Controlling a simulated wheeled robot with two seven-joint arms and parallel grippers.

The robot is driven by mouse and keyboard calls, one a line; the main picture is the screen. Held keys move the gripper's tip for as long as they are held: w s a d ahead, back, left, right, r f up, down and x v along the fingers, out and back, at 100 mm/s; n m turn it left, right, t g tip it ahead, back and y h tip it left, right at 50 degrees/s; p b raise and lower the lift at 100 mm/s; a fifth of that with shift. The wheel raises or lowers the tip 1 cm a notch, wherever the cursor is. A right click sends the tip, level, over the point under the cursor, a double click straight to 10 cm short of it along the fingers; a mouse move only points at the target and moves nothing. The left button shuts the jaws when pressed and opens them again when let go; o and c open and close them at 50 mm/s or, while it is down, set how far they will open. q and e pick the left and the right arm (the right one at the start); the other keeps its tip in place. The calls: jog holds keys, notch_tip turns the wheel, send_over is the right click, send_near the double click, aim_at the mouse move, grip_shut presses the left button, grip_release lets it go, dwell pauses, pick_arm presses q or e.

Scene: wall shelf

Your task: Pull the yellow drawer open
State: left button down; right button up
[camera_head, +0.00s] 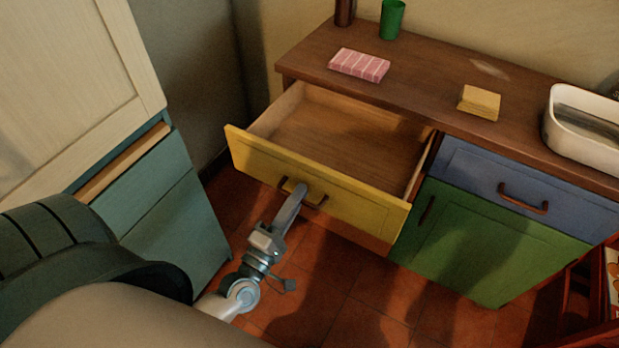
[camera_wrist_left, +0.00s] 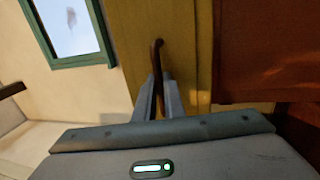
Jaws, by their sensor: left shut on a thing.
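The yellow drawer (camera_head: 345,206) sticks far out of the wooden cabinet in the head view, and its inside is empty. Its front also shows in the left wrist view (camera_wrist_left: 187,45). My left gripper (camera_head: 297,192) is at the middle of the drawer front, shut on the dark brown handle (camera_head: 318,203). In the left wrist view my left gripper's fingers (camera_wrist_left: 158,95) close around the handle (camera_wrist_left: 156,52), with part of it hidden between them. My right gripper is not in view.
A blue drawer (camera_head: 522,190) and green door (camera_head: 480,243) are shut at right. A teal cabinet (camera_head: 165,215) stands at left.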

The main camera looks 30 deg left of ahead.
pick_arm(q)
jog(key=shift+s, duration=0.6)
jog(key=c, duration=1.8)
grip_release()
jog(key=shift+c, duration=0.2)
